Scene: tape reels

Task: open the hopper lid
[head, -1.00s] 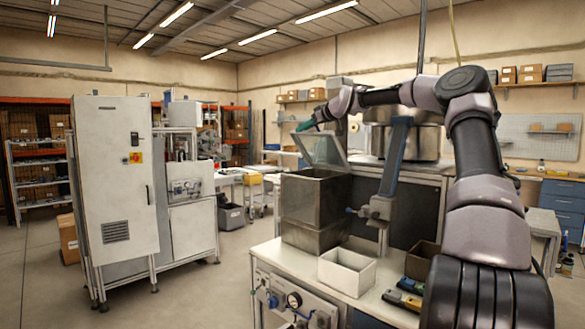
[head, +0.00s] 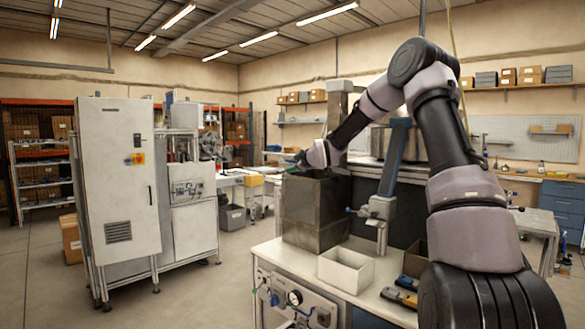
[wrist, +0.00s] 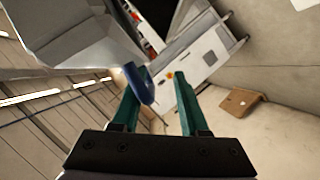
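The hopper (head: 312,208) is a dark grey metal box on the near bench. My gripper (head: 297,161) is at its top left edge in the head view. In the wrist view my gripper (wrist: 166,100) has its two green fingers apart. A blue handle-like piece (wrist: 139,84) lies against or just beyond the left fingertip; I cannot tell if they touch. A pale grey panel (wrist: 75,50) fills the upper left there, perhaps the lid. In the head view no raised lid shows above the hopper; my wrist covers part of its top.
A white open bin (head: 346,268) stands in front of the hopper on the bench (head: 290,250). A blue-grey upright post (head: 393,165) with a bracket stands just right of the hopper. A tall white cabinet (head: 117,180) is at the left, with open floor between.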

